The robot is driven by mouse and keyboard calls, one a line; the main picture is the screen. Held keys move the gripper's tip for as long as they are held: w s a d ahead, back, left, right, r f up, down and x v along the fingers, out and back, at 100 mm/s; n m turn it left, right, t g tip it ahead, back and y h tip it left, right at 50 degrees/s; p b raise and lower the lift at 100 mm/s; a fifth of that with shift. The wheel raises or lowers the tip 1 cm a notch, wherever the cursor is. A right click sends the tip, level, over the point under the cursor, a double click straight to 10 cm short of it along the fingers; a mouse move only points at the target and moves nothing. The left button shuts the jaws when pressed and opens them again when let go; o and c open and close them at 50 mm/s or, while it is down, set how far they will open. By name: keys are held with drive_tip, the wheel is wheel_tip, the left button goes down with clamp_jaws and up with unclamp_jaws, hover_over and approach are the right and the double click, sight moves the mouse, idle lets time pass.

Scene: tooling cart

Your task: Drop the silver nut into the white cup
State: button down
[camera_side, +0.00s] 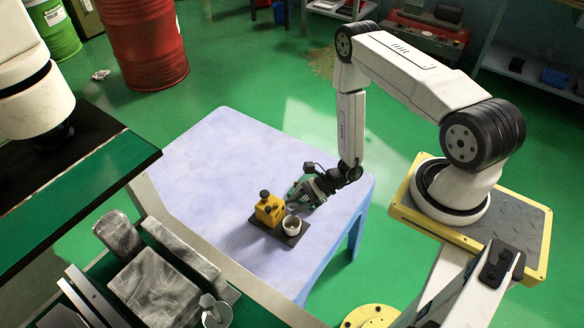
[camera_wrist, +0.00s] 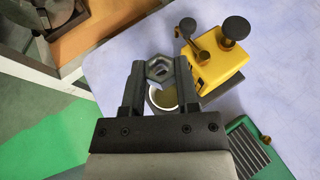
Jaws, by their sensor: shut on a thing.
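The silver nut (camera_wrist: 159,71) is a hexagonal ring held between the two fingertips of my gripper (camera_wrist: 160,75) in the wrist view. My gripper is shut on it. The white cup (camera_side: 292,225) stands upright on a dark plate (camera_side: 262,232) in the side view. In the wrist view the cup (camera_wrist: 163,98) shows between the fingers, just below the nut and partly hidden by it and the fingers. In the side view my gripper (camera_side: 300,202) is just above and beside the cup. The nut cannot be made out there.
A yellow block with black knobs (camera_side: 269,209) stands beside the cup on the same plate. A green ribbed part (camera_wrist: 250,150) lies at the lower right in the wrist view. The pale blue table (camera_side: 230,150) is clear behind the block. Grey metal blocks (camera_side: 155,285) lie at the front left.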

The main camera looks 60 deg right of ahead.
drive_tip(key=shift+f, duration=0.1)
hover_over(296, 227)
drive_tip(key=shift+a+f, duration=0.1)
drive_tip(key=shift+f, duration=2.3)
drive_tip(key=shift+c, duration=1.4)
unclamp_jaws()
drive_tip(key=v, duration=0.7)
drive_tip(key=shift+s+d, duration=0.15)
drive_tip(key=shift+d, duration=0.15)
drive_tip(key=shift+r, duration=0.25)
